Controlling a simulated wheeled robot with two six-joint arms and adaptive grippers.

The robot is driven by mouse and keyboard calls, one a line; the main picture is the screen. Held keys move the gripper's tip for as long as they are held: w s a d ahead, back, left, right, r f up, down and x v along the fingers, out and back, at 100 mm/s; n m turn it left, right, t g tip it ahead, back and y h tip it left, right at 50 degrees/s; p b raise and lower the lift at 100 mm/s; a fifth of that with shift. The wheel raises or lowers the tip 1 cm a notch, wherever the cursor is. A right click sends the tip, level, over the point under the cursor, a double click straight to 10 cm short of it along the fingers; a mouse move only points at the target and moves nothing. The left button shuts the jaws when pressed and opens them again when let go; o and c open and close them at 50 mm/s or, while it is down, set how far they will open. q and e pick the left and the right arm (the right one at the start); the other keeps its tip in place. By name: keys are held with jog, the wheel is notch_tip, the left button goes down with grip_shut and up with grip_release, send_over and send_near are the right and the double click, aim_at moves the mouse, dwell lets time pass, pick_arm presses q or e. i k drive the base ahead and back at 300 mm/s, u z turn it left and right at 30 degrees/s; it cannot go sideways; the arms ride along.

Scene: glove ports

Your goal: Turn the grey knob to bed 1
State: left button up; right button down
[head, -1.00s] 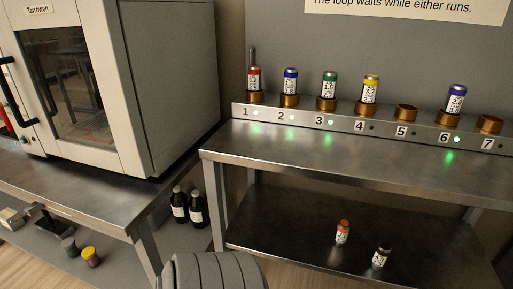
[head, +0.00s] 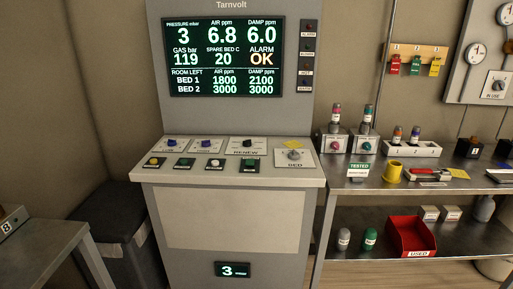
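The grey knob (head: 294,155) sits on the right end of the console's sloping panel (head: 240,176), above a label reading BED. A small yellow tag lies just behind it. The bed position it points to is too small to read. The screen (head: 224,57) above shows ALARM OK, SPARE BED C 20, BED 1 1800 and 2100, and BED 2 3000 and 3000. Neither of my grippers is in the head view.
Left of the knob are a black knob (head: 247,144), two blue knobs and a row of coloured buttons. A steel bench (head: 400,187) on the right carries a yellow mug (head: 392,171), bottles and tools. A red bin (head: 409,236) stands below.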

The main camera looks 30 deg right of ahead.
aim_at(293, 155)
jog(key=z, duration=1.4)
jog(key=k, duration=0.25)
jog(key=z, duration=2.65)
jog(key=i, duration=0.15)
jog(key=u, duration=1.5)
jog(key=i, duration=1.15)
jog(key=u, duration=0.6)
